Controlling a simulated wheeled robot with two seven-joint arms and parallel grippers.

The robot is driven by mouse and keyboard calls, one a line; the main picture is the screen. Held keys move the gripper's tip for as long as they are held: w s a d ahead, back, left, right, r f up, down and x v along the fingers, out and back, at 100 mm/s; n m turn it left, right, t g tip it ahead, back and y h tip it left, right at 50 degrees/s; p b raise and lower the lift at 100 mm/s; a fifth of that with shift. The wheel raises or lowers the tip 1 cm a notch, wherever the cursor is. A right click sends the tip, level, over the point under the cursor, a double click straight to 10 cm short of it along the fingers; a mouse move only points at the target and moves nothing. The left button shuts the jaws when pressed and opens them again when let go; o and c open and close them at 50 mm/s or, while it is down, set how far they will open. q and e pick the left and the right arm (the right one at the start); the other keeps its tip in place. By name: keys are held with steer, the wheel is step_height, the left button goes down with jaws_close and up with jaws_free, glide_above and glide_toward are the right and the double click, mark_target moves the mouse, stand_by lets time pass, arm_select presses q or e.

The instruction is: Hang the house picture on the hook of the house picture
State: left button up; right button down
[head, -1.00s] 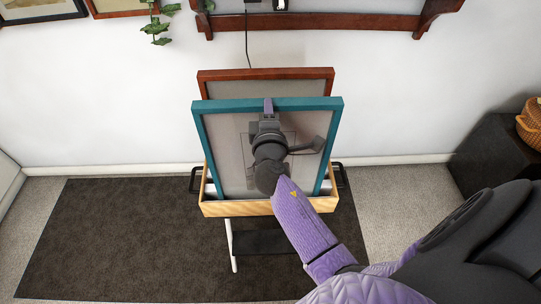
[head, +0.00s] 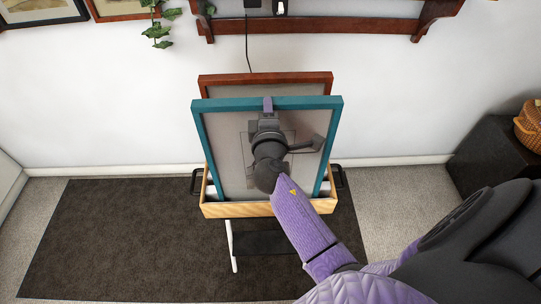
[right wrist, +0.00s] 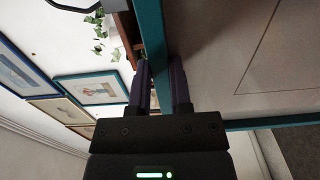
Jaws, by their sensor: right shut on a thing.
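A teal-framed picture (head: 228,150) stands nearly upright in a wooden tray with its grey back towards me; its image side is hidden, so I cannot tell whether it shows a house. My right gripper (head: 267,104) is shut on the middle of its top bar. In the right wrist view, the teal bar (right wrist: 153,40) runs between the two fingers (right wrist: 159,88). My left gripper is not in view. I cannot make out any free hook.
A brown-red framed picture (head: 265,78) stands just behind the teal one in the wooden tray (head: 265,209). A wall shelf (head: 320,23) and a hanging plant (head: 156,30) are above. Several framed pictures (right wrist: 92,88) hang on the wall. A dark cabinet (head: 492,150) stands right.

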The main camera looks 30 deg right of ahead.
steer(key=shift+r+p, duration=0.3)
steer(key=shift+r, duration=0.35)
steer(key=shift+r+p, duration=1.3)
steer(key=shift+r, duration=0.15)
steer(key=shift+r, duration=0.1)
step_height(320, 180, up, 3)
steer(key=p, duration=0.2)
steer(key=shift+p, duration=0.3)
steer(key=shift+f, duration=0.2)
steer(key=shift+v, duration=1.95)
steer(key=shift+s, duration=0.15)
